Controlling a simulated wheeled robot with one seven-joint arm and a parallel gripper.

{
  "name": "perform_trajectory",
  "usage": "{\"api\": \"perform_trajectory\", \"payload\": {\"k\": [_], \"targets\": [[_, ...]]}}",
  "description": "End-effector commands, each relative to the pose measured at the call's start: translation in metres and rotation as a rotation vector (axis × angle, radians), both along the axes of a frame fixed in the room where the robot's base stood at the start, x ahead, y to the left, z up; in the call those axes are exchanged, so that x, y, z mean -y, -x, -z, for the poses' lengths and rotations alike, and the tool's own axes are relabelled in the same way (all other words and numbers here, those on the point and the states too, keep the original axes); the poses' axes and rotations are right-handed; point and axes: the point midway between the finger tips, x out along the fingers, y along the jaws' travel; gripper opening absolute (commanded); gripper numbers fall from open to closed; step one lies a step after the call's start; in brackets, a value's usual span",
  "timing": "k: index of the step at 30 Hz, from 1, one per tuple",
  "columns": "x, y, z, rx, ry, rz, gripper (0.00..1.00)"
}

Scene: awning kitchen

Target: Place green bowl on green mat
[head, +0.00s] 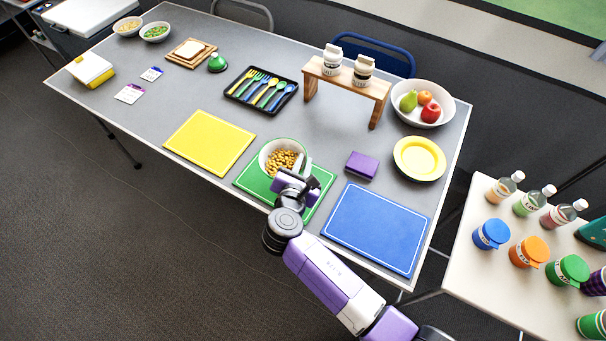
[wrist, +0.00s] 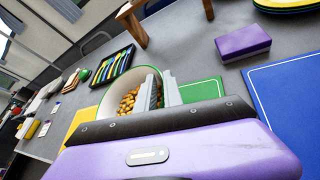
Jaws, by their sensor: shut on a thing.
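The green bowl (head: 264,154) is pale inside with a green rim and holds small golden-brown pieces. It is at the far edge of the green mat (head: 254,182), overlapping it in the head view; I cannot tell whether its base touches the mat. My gripper (head: 303,164) is shut on the bowl's right side wall. In the wrist view the bowl (wrist: 140,77) shows between and left of the fingers (wrist: 160,92), and part of the green mat (wrist: 203,91) shows to the right. My arm hides the mat's near right part.
The yellow mat (head: 210,141) lies left and the blue mat (head: 377,229) right. A purple block (head: 362,165) and a yellow plate (head: 419,158) are to the right. A cutlery tray (head: 262,90) and a wooden stand (head: 347,84) with two jars are behind.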

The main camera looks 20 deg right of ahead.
Motion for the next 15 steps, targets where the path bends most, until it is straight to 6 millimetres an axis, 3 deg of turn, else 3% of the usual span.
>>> {"api": "perform_trajectory", "payload": {"k": [15], "targets": [[0.000, -0.001, 0.055, 0.001, 0.002, -0.001, 0.00]]}}
